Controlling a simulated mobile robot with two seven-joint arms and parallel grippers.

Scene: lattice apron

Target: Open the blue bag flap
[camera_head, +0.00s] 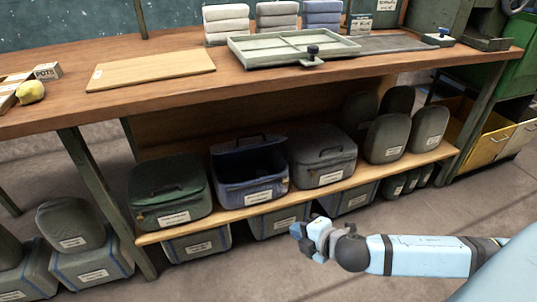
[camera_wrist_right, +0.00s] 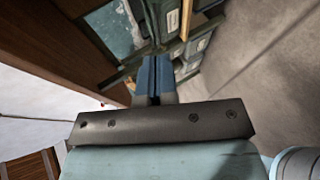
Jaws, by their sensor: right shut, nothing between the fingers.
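The blue bag (camera_head: 251,190) stands on the wooden lower shelf between a green bag and a grey bag. Its flap (camera_head: 247,144) is up at the back, and the dark inside shows. A white label is on its front. My right gripper (camera_head: 297,232) is in front of the shelf, below and to the right of the blue bag and apart from it. In the right wrist view its two fingers (camera_wrist_right: 153,65) are together with nothing between them. My left gripper is not in view.
The green bag (camera_head: 169,188) and grey bag (camera_head: 322,157) flank the blue bag closely. Several dark rounded bags stand at the shelf's right. The workbench top (camera_head: 180,95) overhangs the shelf (camera_head: 215,217). Labelled bins sit below it. The floor in front is clear.

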